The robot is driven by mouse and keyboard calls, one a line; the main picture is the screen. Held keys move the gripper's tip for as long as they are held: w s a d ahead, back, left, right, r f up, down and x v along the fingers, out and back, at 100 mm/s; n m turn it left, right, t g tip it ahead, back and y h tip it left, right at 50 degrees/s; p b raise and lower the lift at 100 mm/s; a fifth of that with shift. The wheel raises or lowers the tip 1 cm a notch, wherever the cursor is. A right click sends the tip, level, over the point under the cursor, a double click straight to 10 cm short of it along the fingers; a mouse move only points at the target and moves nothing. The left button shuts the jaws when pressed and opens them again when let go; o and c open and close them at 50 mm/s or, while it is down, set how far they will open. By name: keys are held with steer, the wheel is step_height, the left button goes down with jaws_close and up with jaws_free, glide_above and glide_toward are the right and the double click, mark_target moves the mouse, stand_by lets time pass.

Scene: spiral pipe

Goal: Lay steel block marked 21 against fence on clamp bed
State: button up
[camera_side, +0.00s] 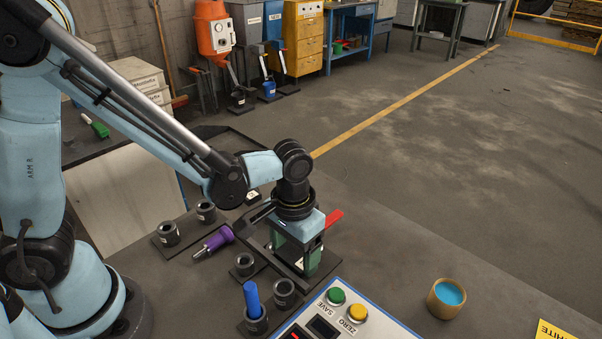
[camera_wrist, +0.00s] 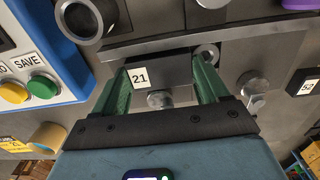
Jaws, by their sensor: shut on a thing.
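The dark steel block marked 21 (camera_wrist: 172,69) shows in the wrist view with its white label facing the camera. My gripper (camera_wrist: 161,76) has one green finger on each side of it and is shut on it. In the side view my gripper (camera_side: 299,261) points down at the clamp bed (camera_side: 262,238), and the block is mostly hidden by the fingers. A long dark bar, seemingly the fence (camera_wrist: 145,46), runs just beyond the block in the wrist view. I cannot tell whether the block touches it or rests on the bed.
A red handle (camera_side: 333,217) stands right beside my gripper. A control box with green and yellow buttons (camera_side: 345,310), several dark sockets (camera_side: 284,292) and a purple-handled tool (camera_side: 216,240) are close by. A block marked 52 (camera_wrist: 303,87) lies right in the wrist view. The bench's right is mostly clear.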

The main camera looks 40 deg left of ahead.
mark_target(295, 255)
steer(key=shift+f, duration=0.1)
steer(key=o, duration=1.4)
step_height(295, 255, up, 12)
steer(key=shift+s+a+r+t, duration=0.2)
steer(key=shift+s+a+t, duration=0.2)
steer(key=shift+a+t, duration=1.25)
steer(key=shift+s+a+r+t, duration=0.15)
steer(key=shift+s+a+t, duration=0.45)
steer(key=shift+a, duration=1.9)
steer(key=shift+s+a+r+t, duration=0.2)
steer(key=shift+a+t, duration=1.15)
steer(key=shift+a, duration=0.75)
